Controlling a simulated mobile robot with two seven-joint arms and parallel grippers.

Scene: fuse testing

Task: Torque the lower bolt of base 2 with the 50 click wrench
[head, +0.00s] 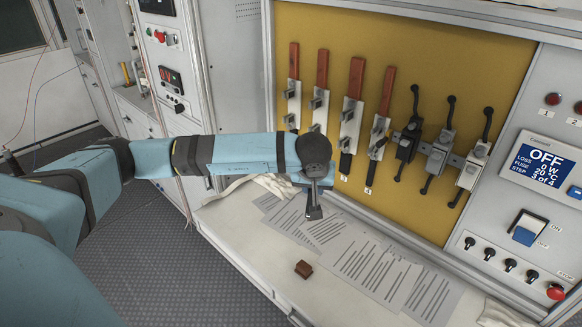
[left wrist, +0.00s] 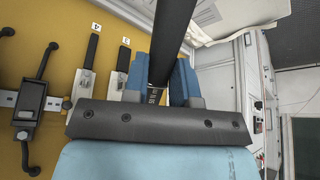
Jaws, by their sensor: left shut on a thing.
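My left gripper (left wrist: 167,85) is shut on a dark bar, likely the click wrench (left wrist: 174,40), between its blue fingers in the left wrist view. Base 2 (head: 320,85), second from left, has a red-brown top and a metal bolt block. My arm hides its lower part and lower bolt, so contact cannot be told. My right gripper is out of view.
Bases 1 (head: 293,70), 3 (head: 354,90) and 4 (head: 384,100) flank base 2. Black and grey switch units (head: 439,145) stand right of them. Papers (head: 362,262) and a small brown block (head: 303,269) lie on the white counter. The control display (head: 543,165) reads OFF.

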